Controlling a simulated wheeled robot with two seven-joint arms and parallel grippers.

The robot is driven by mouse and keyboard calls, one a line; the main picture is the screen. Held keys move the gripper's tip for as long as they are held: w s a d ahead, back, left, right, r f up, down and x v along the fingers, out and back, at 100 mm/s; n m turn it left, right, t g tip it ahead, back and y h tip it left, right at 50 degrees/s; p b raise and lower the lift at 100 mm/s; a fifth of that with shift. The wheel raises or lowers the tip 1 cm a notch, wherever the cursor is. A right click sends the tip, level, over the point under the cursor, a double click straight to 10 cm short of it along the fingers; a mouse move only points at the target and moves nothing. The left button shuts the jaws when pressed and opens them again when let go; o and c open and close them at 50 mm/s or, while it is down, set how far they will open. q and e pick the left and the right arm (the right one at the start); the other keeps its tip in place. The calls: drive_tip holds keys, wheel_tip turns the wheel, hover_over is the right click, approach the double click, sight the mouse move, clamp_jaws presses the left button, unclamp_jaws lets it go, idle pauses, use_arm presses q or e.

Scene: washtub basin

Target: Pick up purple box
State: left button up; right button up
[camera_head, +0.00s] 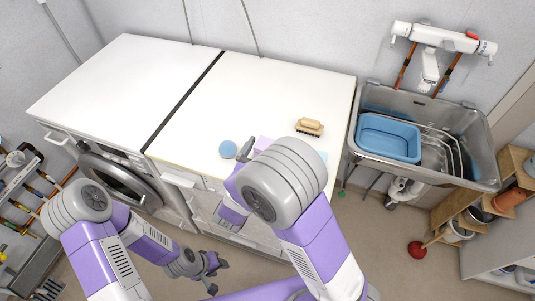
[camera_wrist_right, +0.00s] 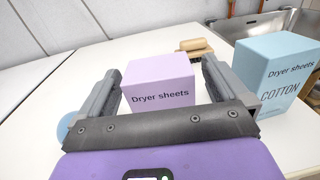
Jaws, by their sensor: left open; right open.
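The purple box (camera_wrist_right: 158,83), labelled "Dryer sheets", stands upright on the white top in the right wrist view. In the head view only a lilac part of it (camera_head: 263,143) shows; my right arm hides the rest. My right gripper (camera_wrist_right: 162,68) is open, with one finger on the left side of the box and the other on its right. I cannot tell whether the fingers touch it. In the head view this gripper (camera_head: 245,150) is at the counter's front part. My left gripper (camera_head: 213,272) is open and empty, low in front of the machines.
A light blue box (camera_wrist_right: 276,72) stands close to the right finger. A blue round thing (camera_head: 228,149) lies to the left of the right gripper. A wooden brush (camera_head: 309,127) lies behind. A sink (camera_head: 480,150) holds a blue tub (camera_head: 388,138). The counter's left part is clear.

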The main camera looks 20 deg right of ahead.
sight(271, 140)
drive_tip(key=shift+x, duration=1.55)
drive_tip(key=shift+a, duration=0.1)
drive_tip(key=shift+c, duration=0.5)
drive_tip(key=c, duration=1)
drive_tip(key=shift+r, duration=0.15)
